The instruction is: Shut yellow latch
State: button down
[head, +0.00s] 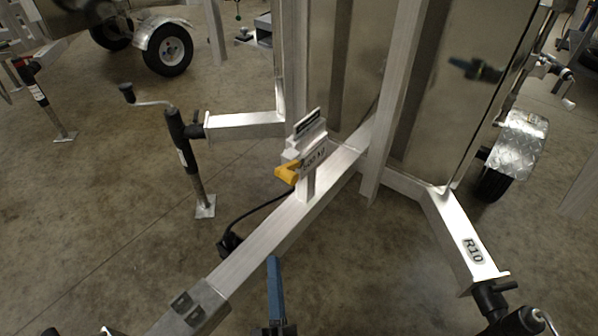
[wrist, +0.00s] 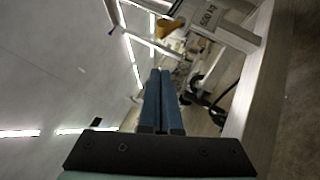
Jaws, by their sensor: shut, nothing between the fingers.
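The yellow latch (head: 287,173) sits at the left side of a small aluminium bracket (head: 308,150) on the trailer's drawbar. It sticks out to the left from the bracket; I cannot tell whether it is open or shut. The yellow latch also shows near the top of the wrist view (wrist: 166,27). My gripper (head: 273,262) has blue fingers, shut and empty. It is below and in front of the latch in the head view, right of the drawbar, and apart from the latch. In the wrist view my gripper's fingers (wrist: 160,74) lie together and point towards the latch side.
The aluminium drawbar (head: 262,243) runs diagonally beside my gripper. A black cable and plug (head: 231,243) hang at its left. A jack stand (head: 187,155) stands at the left, and a side arm marked R10 (head: 462,243) at the right. Concrete floor lies below.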

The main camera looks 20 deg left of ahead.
jog(key=b, duration=0.2)
send_near(282, 178)
jog(key=w+a, duration=0.2)
jog(key=a, duration=0.2)
jog(key=w, duration=0.1)
jog(key=w+d+r+p, duration=0.1)
jog(key=w, duration=0.1)
jog(key=shift+w+d+r, duration=0.1)
jog(key=shift+d+r, duration=0.05)
jog(key=shift+d, duration=0.15)
jog(key=shift+p, duration=0.35)
jog(key=shift+r+m+h+p, duration=0.3)
jog(key=shift+p, duration=0.6)
